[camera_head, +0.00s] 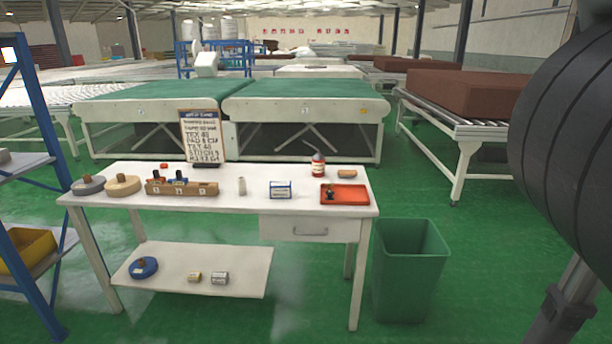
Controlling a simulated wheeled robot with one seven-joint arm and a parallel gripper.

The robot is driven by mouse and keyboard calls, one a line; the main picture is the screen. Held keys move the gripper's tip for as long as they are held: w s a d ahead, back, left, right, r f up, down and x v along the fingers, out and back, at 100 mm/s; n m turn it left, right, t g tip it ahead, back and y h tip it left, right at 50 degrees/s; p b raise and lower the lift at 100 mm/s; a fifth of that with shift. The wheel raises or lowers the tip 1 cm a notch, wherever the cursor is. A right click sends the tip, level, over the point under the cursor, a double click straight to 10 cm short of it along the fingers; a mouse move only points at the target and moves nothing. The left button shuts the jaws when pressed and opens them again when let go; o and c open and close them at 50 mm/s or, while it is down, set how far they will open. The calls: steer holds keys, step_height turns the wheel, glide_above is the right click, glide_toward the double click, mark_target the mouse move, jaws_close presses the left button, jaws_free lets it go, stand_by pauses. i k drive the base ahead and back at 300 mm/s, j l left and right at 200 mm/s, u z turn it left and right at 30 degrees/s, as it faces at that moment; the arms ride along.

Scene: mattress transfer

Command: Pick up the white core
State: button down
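A small whitish upright cylinder (242,186), which looks like the white core, stands on the white worktable (225,205) near the middle of its top. Clear table surface lies around it, with a wooden rack to its left and a blue-and-white box to its right. Parts of my arm fill the right edge of the view. My gripper is not in view, so its state and its distance from the core do not show.
The wooden rack (182,188), blue-and-white box (281,190), red tray (345,194) and red bottle (318,166) share the tabletop. A sign (202,136) stands at its back. A green bin (408,270) stands right of the table. Green floor in front is clear.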

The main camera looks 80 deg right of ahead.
mark_target(242, 182)
steer(key=z, duration=1.4)
steer(key=i+j, duration=0.1)
steer(key=i, duration=0.65)
steer(key=i+j, duration=0.1)
steer(key=i, duration=0.6)
steer(key=z, duration=0.05)
